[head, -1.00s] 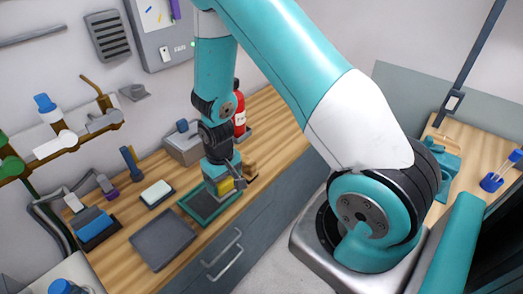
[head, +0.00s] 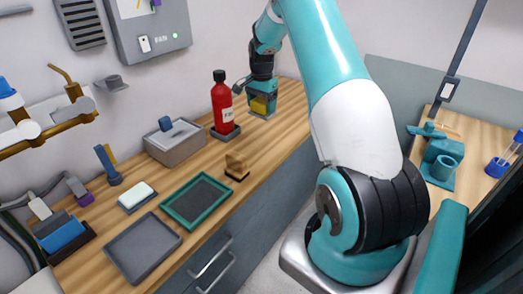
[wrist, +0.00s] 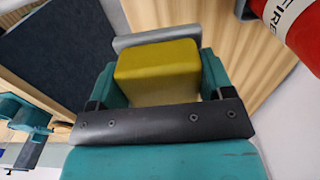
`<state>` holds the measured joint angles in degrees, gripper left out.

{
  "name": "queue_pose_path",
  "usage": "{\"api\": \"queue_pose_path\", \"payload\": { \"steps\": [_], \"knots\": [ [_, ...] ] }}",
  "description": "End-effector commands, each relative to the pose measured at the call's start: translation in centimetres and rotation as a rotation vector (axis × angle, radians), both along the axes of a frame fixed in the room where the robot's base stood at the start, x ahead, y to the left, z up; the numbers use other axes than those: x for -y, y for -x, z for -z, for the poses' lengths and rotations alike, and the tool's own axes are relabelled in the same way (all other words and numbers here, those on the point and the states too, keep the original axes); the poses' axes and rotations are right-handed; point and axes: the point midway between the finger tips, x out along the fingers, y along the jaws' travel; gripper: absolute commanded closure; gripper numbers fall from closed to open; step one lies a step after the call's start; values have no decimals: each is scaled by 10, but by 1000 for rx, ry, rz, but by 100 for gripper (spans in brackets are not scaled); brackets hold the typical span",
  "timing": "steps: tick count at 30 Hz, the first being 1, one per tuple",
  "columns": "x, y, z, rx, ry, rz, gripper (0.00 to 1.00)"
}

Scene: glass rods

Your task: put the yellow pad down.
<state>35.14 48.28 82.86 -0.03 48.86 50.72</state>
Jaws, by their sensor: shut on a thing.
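The yellow pad (head: 260,104) is a small block held in my gripper (head: 262,108) at the far end of the wooden bench, right of the red bottle. In the wrist view the yellow pad (wrist: 158,70) sits between the two teal fingers of my gripper (wrist: 158,85), which is shut on it. The pad is close above the wood; I cannot tell whether it touches. Part of it is hidden by the gripper.
The red bottle (head: 222,100) stands left of my gripper; it also shows in the wrist view (wrist: 295,30). A green-rimmed tray (head: 170,209), a grey tray (head: 115,254), a white pad on a dish (head: 136,197) and a small wooden block (head: 237,165) are nearer. Bare wood (head: 275,134) lies in front of my gripper.

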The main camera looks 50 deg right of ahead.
Motion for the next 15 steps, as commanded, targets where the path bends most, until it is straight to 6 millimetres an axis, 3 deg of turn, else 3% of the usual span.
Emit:
{"api": "queue_pose_path", "payload": {
  "steps": [9, 15],
  "knots": [
    [-2, 1, 89, -5, -4, -4, 56],
    [-1, 0, 126, -1, -1, -5, 56]
  ]
}}
